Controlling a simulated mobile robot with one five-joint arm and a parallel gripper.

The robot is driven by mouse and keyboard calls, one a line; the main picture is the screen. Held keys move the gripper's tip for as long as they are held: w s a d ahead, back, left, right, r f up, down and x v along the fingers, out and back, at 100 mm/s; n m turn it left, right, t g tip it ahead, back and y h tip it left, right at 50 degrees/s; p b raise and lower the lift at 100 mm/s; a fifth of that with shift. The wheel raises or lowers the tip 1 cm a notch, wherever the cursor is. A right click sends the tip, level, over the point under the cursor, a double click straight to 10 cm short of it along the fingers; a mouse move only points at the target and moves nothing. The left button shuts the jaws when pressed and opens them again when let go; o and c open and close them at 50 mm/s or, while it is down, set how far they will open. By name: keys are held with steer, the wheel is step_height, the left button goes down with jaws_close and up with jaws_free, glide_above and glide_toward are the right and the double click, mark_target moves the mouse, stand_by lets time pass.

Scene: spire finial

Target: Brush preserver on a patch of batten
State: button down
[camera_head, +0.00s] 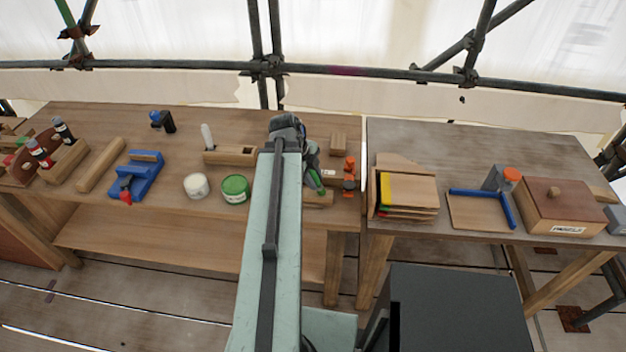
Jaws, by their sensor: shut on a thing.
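My gripper (312,172) is just right of my arm's end, over the left bench, and is partly hidden by the arm. It is shut on a slim green-handled tool (317,183), which looks like the brush. The tool points down at a pale wooden piece (320,199) that looks like the batten, near the bench's front edge. I cannot tell whether the tool touches it. A green tin (235,186) with a pale top stands left of my arm. A white tub (196,184) stands left of that. I cannot tell which holds preserver.
Orange clamp-like items (349,174) stand close right of the gripper. A wooden block (338,143) lies behind. A blue vice-like tool (140,172) is on the left bench (100,120). The right bench (460,145) holds stacked boards (410,192) and a wooden box (555,205).

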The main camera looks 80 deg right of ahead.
steer(key=shift+w+a+r, duration=0.1)
steer(key=shift+w+a, duration=0.05)
steer(key=shift+w, duration=2.65)
steer(key=shift+w+a+f, duration=0.1)
steer(key=shift+w+a, duration=0.05)
steer(key=shift+w, duration=2.65)
steer(key=shift+w+a+r, duration=0.1)
steer(key=shift+w+a, duration=0.05)
steer(key=shift+w, duration=2.65)
step_height(320, 180, up, 6)
steer(key=p, duration=0.6)
step_height(320, 180, up, 3)
steer(key=p, duration=0.3)
